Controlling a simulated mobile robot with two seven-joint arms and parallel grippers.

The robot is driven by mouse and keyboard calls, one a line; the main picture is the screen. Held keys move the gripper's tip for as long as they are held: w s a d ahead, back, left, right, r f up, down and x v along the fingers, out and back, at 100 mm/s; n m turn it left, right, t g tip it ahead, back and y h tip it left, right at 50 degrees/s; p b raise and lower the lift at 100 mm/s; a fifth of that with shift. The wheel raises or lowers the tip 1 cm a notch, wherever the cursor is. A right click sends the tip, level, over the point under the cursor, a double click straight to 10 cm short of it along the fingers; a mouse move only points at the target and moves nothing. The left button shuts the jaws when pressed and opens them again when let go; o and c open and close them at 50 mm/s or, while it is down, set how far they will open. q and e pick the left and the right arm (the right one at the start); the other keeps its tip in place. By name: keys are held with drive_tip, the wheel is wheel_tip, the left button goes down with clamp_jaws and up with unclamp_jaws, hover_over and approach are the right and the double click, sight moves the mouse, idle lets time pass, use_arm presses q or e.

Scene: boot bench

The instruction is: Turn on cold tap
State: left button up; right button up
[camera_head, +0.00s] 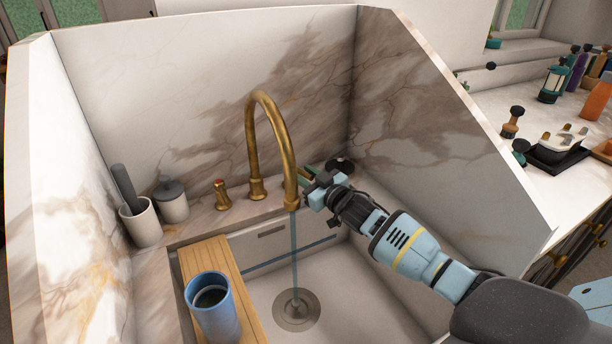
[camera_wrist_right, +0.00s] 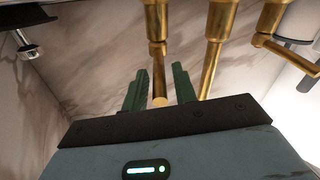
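The brass tap's tall curved spout (camera_head: 262,125) stands at the back of the sink (camera_head: 262,290). A thin bluish stream of water (camera_head: 294,250) falls from it to the drain. A small brass handle with a red mark (camera_head: 222,196) stands left of the spout. In the right wrist view, a brass lever (camera_wrist_right: 160,88) lies between the two green fingers, with gaps on both sides. The right gripper is open around it. My left gripper is not in view.
A wooden board (camera_head: 215,258) spans the sink's left side with a blue cup (camera_head: 212,310) on it. A white holder (camera_head: 141,222) and a grey jar (camera_head: 172,202) stand at the back left. A dark round object (camera_head: 340,164) is just beyond the right gripper. Marble walls enclose the sink.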

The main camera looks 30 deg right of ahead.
drive_tip(key=shift+o, duration=0.4)
drive_tip(key=s, duration=0.7)
drive_tip(key=shift+s+d, duration=0.4)
idle(0.3)
